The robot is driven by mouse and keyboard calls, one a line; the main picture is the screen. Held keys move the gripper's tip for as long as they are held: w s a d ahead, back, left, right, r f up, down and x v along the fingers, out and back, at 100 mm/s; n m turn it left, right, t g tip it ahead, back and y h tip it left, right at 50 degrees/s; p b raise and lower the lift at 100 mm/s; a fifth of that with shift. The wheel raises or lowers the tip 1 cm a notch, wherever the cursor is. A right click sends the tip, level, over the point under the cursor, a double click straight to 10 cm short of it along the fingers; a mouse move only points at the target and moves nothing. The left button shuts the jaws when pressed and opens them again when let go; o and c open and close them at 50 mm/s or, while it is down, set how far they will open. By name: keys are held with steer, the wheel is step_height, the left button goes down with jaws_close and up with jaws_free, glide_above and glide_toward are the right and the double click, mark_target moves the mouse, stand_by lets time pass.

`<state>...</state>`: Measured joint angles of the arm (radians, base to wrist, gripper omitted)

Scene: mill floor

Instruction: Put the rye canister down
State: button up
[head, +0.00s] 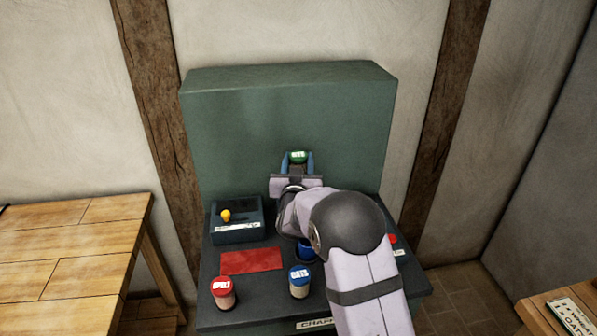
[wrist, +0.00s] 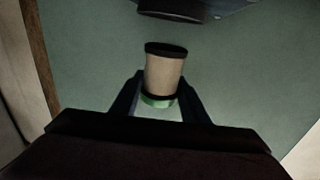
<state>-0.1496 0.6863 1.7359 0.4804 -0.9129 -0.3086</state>
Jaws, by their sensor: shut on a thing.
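The rye canister has a green lid (head: 298,157) with a pale label, too small to read surely. My gripper (head: 297,165) is shut on it, in front of the tall green back panel (head: 285,110). In the wrist view the canister's tan body (wrist: 165,76) stands out between the two fingers, with its dark end away from me and the green band by the fingertips. It appears held clear of the bench top (head: 262,318); its lower part is hidden in the head view.
On the bench are a red mat (head: 252,261), a red-lidded spelt canister (head: 222,291), a blue-lidded canister (head: 300,282) and a box with a yellow knob (head: 237,222). My arm partly hides a blue round thing (head: 306,252). A wooden table (head: 70,245) stands left.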

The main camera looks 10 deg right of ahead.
steer(key=shift+f+p, duration=0.5)
steer(key=shift+f, duration=1.45)
steer(key=shift+f, duration=0.15)
steer(key=o, duration=1.3)
steer(key=shift+o, duration=0.2)
steer(key=shift+r, duration=0.2)
steer(key=shift+s+f, duration=0.15)
steer(key=shift+s, duration=0.1)
steer(key=b+v, duration=0.3)
steer(key=v, duration=0.8)
steer(key=shift+s+b, duration=0.3)
steer(key=shift+b, duration=0.1)
steer(key=shift+a, duration=0.1)
